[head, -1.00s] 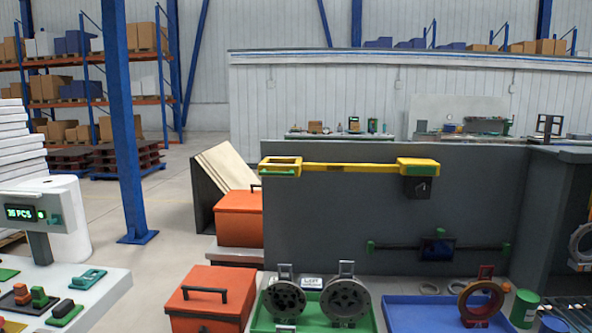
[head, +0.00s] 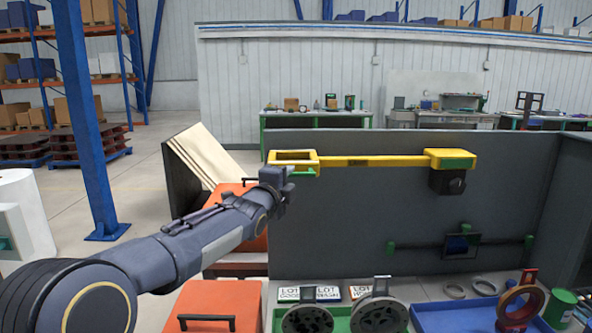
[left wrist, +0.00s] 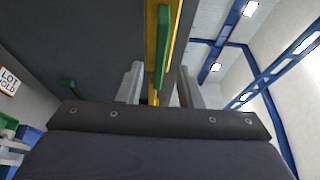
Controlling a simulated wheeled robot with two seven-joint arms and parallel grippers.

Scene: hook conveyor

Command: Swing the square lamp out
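The square lamp is a yellow, open square frame (head: 294,157) at the left end of a yellow arm (head: 370,161), which lies flat along the grey panel from a yellow and black mount (head: 448,170). A green grip (head: 304,173) shows under the frame. My left gripper (head: 285,176) is at the frame's lower left, by the grip. In the left wrist view, its two grey fingers (left wrist: 160,88) stand apart with the green grip (left wrist: 162,50) and yellow bar between and beyond them. I cannot tell whether they touch. My right gripper is not in view.
The grey panel (head: 380,210) stands close behind the lamp. A dark bar with green ends and a blue-black box (head: 460,245) is lower on it. Green and blue trays (head: 445,317) with round parts stand below. Orange boxes (head: 225,300) are under my left arm. A blue post (head: 85,130) stands left.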

